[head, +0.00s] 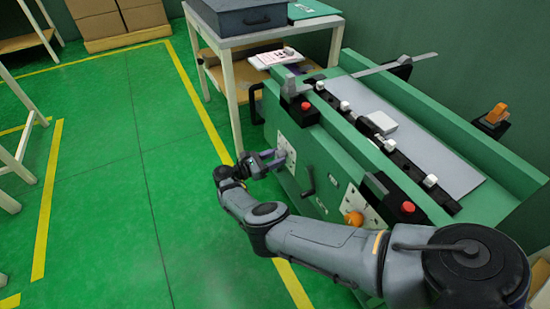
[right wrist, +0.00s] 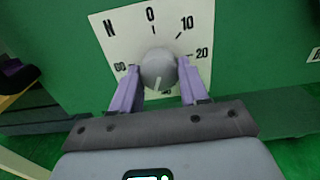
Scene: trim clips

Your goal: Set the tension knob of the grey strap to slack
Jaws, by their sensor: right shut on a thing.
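A round grey knob (right wrist: 158,67) sits on a white dial plate (right wrist: 115,37) on the green side wall of the bench. The plate carries an N and numbers including 0, 10, 20 and 60. A pale mark shows on the knob's lower edge, pointing down. My right gripper (right wrist: 157,74) has its two purple fingers closed on either side of the knob. In the head view my right gripper (head: 272,161) reaches the dial plate (head: 289,152) at the bench's left end, mostly covering the knob. My left gripper is not in view. I cannot tell which part is the grey strap.
An orange knob (head: 353,218) and a black crank (head: 308,184) are on the same bench side. The bench top holds a grey panel (head: 445,155) and red buttons (head: 305,106). A table (head: 228,42) with a dark box (head: 238,16) stands behind.

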